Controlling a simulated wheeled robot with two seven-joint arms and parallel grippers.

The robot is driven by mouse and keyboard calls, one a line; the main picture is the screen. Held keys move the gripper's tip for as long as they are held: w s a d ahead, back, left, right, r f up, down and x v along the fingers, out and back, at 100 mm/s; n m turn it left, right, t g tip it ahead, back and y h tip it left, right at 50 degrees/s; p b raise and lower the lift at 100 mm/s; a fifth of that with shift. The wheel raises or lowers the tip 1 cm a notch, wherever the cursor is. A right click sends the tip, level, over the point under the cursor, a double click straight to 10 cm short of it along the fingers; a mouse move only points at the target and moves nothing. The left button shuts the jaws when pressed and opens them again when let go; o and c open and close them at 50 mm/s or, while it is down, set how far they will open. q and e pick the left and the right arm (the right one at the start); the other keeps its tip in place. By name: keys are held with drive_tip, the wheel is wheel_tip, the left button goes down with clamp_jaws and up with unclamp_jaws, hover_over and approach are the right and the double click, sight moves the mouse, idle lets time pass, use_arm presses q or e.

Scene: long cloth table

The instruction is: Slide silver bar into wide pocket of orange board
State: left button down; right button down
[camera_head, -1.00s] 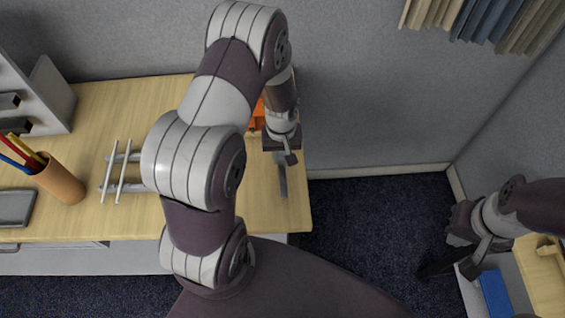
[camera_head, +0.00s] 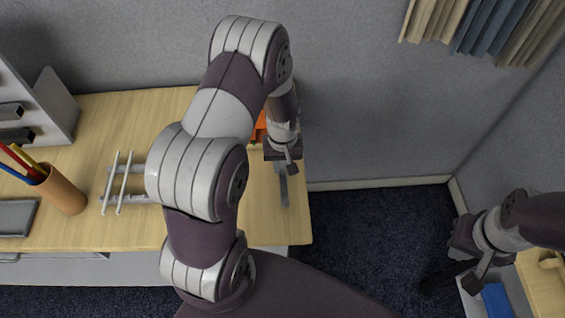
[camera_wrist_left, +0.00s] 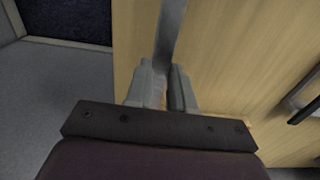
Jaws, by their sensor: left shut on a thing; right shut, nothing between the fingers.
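My left gripper (camera_head: 281,162) is shut on the silver bar (camera_head: 284,190), over the right end of the table in the head view. The bar extends out from the fingers toward the table's front edge. In the left wrist view the bar (camera_wrist_left: 171,30) stands out between the two grey fingers (camera_wrist_left: 162,88) against the wood. The orange board (camera_head: 261,128) lies just behind the gripper, mostly hidden by my left arm; its wide pocket cannot be seen. My right gripper (camera_head: 442,277) is shut and empty at the lower right, away from the table.
A white rack (camera_head: 118,184) stands left of my left arm, partly covered by it. A pencil cup (camera_head: 62,190), a grey tablet (camera_head: 15,217) and a shelf unit (camera_head: 50,105) are farther left. A blue item (camera_head: 496,298) lies below my right arm. A wall rises behind the table.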

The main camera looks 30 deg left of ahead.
idle(0.9)
use_arm(q)
drive_tip(key=shift+w+a, duration=0.15)
drive_tip(key=shift+w, duration=0.15)
drive_tip(key=shift+w+a, duration=0.15)
drive_tip(key=shift+w, duration=0.15)
drive_tip(key=shift+w+a+b, duration=0.25)
drive_tip(key=shift+w+a, duration=0.4)
drive_tip(key=shift+w, duration=0.4)
drive_tip(key=shift+w+a+b, duration=0.25)
drive_tip(key=shift+w+a, duration=0.4)
drive_tip(key=shift+w, duration=0.4)
drive_tip(key=shift+w+a+b, duration=0.25)
drive_tip(key=shift+w+a, duration=0.4)
drive_tip(key=shift+w, duration=0.4)
drive_tip(key=shift+s, duration=0.1)
drive_tip(key=shift+s+d+p, duration=0.45)
drive_tip(key=shift+s+d, duration=0.25)
drive_tip(key=shift+s, duration=0.4)
drive_tip(key=shift+s+d+p, duration=0.5)
drive_tip(key=shift+s+d, duration=0.2)
drive_tip(key=shift+s, duration=0.4)
drive_tip(key=shift+s+d+p, duration=0.45)
drive_tip(key=shift+s+d, duration=0.25)
drive_tip(key=shift+s, duration=0.4)
drive_tip(key=shift+p, duration=0.3)
